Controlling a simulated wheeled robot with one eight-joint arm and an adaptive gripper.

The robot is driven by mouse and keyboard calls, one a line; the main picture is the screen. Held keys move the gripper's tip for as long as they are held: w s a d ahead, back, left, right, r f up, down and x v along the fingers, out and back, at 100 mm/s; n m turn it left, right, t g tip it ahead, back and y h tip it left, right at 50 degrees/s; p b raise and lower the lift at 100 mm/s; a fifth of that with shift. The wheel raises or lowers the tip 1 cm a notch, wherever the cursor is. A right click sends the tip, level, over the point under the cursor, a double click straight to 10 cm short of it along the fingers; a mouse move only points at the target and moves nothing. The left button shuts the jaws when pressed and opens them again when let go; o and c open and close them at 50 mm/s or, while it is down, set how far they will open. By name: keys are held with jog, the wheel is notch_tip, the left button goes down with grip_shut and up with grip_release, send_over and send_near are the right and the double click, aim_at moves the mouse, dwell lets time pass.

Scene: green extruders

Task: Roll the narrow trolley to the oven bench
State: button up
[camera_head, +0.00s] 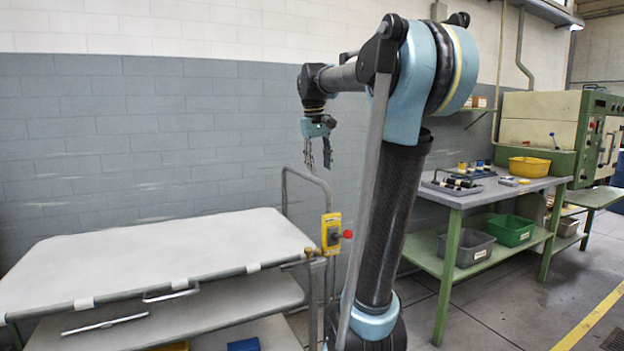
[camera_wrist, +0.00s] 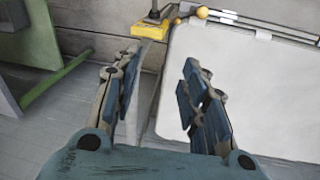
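A white-topped, shelved unit (camera_head: 150,258) stands at the left in the head view, with a bent grey tube handle (camera_head: 303,176) at its right end. It looks like the trolley, but I cannot see its wheels. Its white top also fills the right of the wrist view (camera_wrist: 240,90). A yellow box with a red knob (camera_head: 331,233) is beside the handle; a yellow box also shows in the wrist view (camera_wrist: 150,29). My gripper (camera_head: 318,163) points down, open and empty, above and apart from the handle end. The likely oven bench (camera_head: 488,192) is at the right, by a beige and green oven (camera_head: 540,118).
The bench bears a yellow bin (camera_head: 529,166) and a tray of small parts (camera_head: 452,186). A grey bin (camera_head: 466,249) and a green bin (camera_head: 510,230) stand on its lower shelf. A grey block wall (camera_head: 150,140) runs behind. Floor (camera_head: 500,305) is clear in front of the bench.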

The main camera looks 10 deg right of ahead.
notch_tip(320, 180, up, 9)
jog(key=n, duration=0.1)
send_over(312, 177)
jog(key=s+a, duration=0.1)
jog(key=a, duration=0.2)
jog(key=shift+g+h, duration=0.3)
jog(key=d+f, duration=0.1)
jog(key=f, duration=0.4)
jog(key=d+f, duration=0.1)
jog(key=f, duration=0.5)
jog(key=d+f, duration=0.1)
jog(key=f, duration=0.5)
jog(key=shift+w+d, duration=0.15)
jog(key=shift+w, duration=0.25)
grip_shut()
